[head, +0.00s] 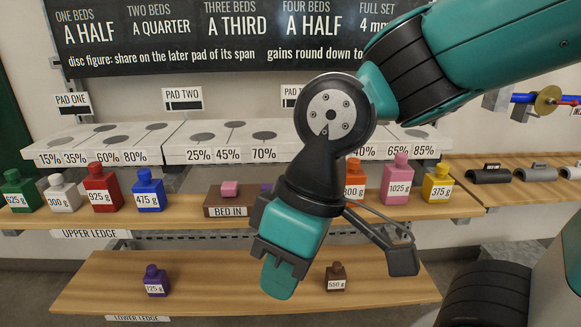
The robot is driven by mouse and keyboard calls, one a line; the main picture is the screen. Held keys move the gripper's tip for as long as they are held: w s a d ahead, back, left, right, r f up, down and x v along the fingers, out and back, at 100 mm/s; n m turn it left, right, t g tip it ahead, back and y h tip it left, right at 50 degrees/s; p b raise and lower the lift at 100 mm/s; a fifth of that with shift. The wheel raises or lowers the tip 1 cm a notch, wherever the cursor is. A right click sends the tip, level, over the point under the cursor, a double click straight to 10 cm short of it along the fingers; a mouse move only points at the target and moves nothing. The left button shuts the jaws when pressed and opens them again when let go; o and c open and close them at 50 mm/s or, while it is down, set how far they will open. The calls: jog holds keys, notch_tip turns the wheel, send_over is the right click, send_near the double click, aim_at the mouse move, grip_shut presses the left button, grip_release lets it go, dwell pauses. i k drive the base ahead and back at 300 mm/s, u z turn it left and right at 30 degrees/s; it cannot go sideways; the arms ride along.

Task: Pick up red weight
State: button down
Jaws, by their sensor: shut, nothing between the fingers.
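The red weight (101,188) is a squared bottle-like block with a narrower top and a white label that seems to read 925 g. It stands upright on the left part of the upper ledge, between a white weight (63,192) and a blue weight (148,189). My wrist hides part of the upper ledge's middle.
The upper ledge (130,216) also bears a green weight (19,190), a bed-in box (228,206), and orange, pink (397,178) and yellow (437,183) weights. The lower ledge (215,285) bears purple (155,280) and brown (336,276) weights. White pads stand behind.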

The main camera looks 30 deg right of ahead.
aim_at(103, 189)
jog(key=u, duration=0.4)
jog(key=k, duration=0.5)
jog(key=u, duration=0.4)
jog(key=i, duration=1.85)
jog(key=z, duration=0.6)
